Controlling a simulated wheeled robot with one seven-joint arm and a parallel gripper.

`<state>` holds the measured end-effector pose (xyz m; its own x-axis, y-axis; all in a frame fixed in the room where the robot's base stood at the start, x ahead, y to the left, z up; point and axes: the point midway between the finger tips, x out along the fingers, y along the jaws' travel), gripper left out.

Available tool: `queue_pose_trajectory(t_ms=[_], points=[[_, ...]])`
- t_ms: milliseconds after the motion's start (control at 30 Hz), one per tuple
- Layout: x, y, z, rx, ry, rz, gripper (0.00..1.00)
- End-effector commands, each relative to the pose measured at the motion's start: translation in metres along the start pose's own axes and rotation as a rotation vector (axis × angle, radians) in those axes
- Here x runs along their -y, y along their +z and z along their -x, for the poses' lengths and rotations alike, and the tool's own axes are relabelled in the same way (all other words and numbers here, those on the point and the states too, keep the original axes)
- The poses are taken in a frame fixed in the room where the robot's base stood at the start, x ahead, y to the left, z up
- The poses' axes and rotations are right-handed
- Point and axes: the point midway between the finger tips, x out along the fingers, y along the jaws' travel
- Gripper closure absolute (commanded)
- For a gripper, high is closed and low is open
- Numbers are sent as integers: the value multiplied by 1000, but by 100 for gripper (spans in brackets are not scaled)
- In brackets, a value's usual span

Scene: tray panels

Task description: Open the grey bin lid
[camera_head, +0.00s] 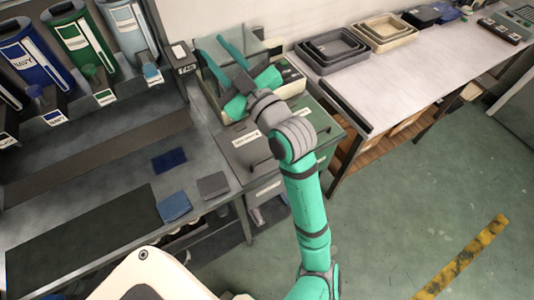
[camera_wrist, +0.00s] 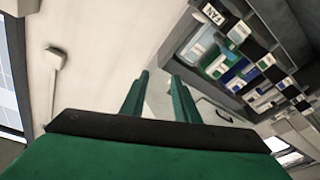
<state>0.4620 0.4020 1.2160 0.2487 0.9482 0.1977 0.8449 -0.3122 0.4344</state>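A grey lid (camera_head: 241,157) with a white label and a dark handle lies at the right end of the workbench and looks shut. A second, greener grey lid (camera_head: 323,122) with a handle is just right of it; I cannot tell for sure which is the named one. My gripper (camera_head: 210,46) is beyond and above both lids, near the wall, not touching them. In the wrist view its two teal fingers (camera_wrist: 158,77) are apart with nothing between them. My forearm and wrist hide part of the area between the lids.
Labelled blue, green and grey tubes (camera_head: 75,45) stand at the back left. A grey-green device (camera_head: 285,78) sits behind the lids. Grey trays (camera_head: 333,50) and beige trays (camera_head: 385,32) are on the right table. Blue and grey pads (camera_head: 174,206) lie on the bench. The floor at right is clear.

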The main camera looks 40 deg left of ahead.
Motion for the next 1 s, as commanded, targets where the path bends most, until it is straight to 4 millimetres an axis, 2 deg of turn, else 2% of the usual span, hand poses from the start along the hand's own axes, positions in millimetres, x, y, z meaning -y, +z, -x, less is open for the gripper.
queue_pose_trajectory(t_ms=[100, 233, 467, 600, 733, 1000], points=[[20, -4, -10, 50, -138, 109, 72], [44, 1, -14, 116, -286, 219, 72], [77, 30, 0, 270, -547, 409, 72], [88, 54, 22, 383, -704, 515, 72], [89, 80, 50, 503, -849, 605, 72], [67, 123, 125, 776, -1130, 738, 72]])
